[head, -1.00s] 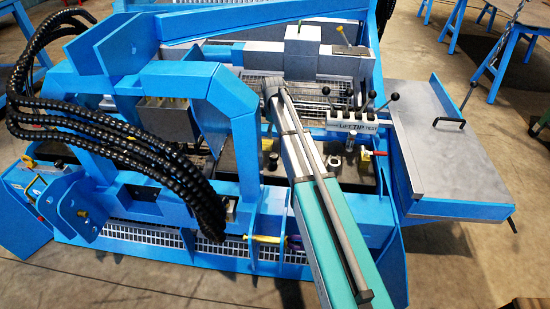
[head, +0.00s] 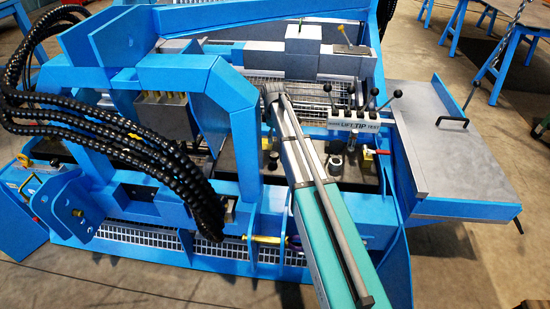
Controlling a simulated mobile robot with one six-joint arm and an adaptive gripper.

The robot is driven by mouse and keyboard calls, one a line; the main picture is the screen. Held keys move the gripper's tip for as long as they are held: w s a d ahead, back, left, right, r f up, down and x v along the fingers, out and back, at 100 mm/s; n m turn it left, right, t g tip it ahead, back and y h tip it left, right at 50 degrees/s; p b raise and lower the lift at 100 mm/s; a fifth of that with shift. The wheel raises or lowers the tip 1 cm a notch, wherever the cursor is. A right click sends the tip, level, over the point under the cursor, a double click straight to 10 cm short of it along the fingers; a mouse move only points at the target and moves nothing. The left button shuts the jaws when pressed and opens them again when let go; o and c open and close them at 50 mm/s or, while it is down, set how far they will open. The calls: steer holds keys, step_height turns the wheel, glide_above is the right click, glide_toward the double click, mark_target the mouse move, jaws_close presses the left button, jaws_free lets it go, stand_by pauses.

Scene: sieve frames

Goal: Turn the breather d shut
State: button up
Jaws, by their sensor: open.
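The breather d cannot be told apart for certain; no letter d can be read. Small fittings stand on the dark deck of the blue machine: two silver cylindrical caps (head: 335,164), a red-handled fitting (head: 378,152) with yellow beside it at the right, and dark knobs (head: 272,158) left of my arm. My teal and silver arm reaches from the bottom right up over the deck and covers part of it. My gripper cannot be made out; the far end of the visible arm link lies over the grating behind the deck.
A lever bank (head: 356,123) with black-knobbed levers stands right of my arm. A blue arched frame (head: 245,130) and thick black hoses (head: 110,140) stand at left. A grey side table (head: 465,165) with a blue rim projects at right. Bare floor (head: 470,260) shows at lower right.

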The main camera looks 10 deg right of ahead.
mark_target(274, 155)
steer(key=shift+f+b, duration=4.7)
steer(key=shift+f, duration=0.35)
